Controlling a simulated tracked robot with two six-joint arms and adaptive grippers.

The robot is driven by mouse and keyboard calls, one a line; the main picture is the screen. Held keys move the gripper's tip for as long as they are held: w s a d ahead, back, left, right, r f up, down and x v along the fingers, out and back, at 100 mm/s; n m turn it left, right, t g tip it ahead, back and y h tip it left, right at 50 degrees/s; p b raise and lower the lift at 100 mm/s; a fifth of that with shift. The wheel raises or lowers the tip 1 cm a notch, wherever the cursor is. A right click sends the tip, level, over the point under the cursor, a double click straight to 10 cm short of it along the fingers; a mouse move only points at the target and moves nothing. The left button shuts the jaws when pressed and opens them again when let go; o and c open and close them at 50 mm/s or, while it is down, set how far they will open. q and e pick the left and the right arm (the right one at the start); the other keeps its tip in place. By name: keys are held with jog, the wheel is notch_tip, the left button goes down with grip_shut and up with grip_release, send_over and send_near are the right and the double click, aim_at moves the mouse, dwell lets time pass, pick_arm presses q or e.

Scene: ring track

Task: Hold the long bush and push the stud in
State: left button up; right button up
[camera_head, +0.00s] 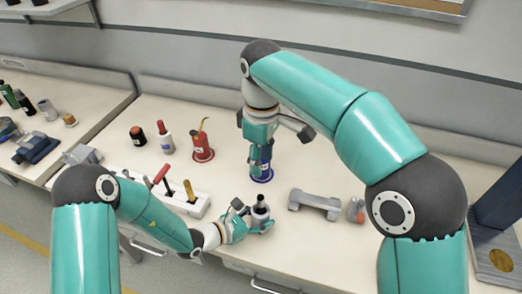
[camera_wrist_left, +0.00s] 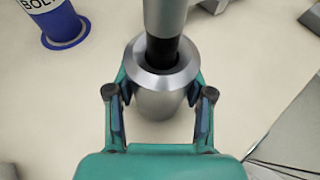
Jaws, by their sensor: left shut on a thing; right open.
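The long bush (camera_head: 260,213) is a silver cylinder near the front edge of the bench. It also shows in the left wrist view (camera_wrist_left: 162,103). My left gripper (camera_head: 254,223) is shut around it, with one finger on each side in the wrist view (camera_wrist_left: 159,92). The stud (camera_head: 260,200) looks dark and stands up out of the bush. In the wrist view the stud (camera_wrist_left: 163,52) has a black lower part inside the bore and a grey upper part. How deep it sits is hidden. My right gripper (camera_head: 261,155) is open, pointing down at a blue bin.
The blue bin (camera_head: 263,176), lettered "BOL" in the wrist view (camera_wrist_left: 52,20), stands behind the bush. A grey bracket (camera_head: 315,204) lies to the right. A white tool rack (camera_head: 183,195), red oil can (camera_head: 203,150) and bottle (camera_head: 165,138) stand left. Bench between bush and bracket is clear.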

pick_arm(q)
jog(key=o, duration=1.4)
jog(key=shift+a, duration=0.1)
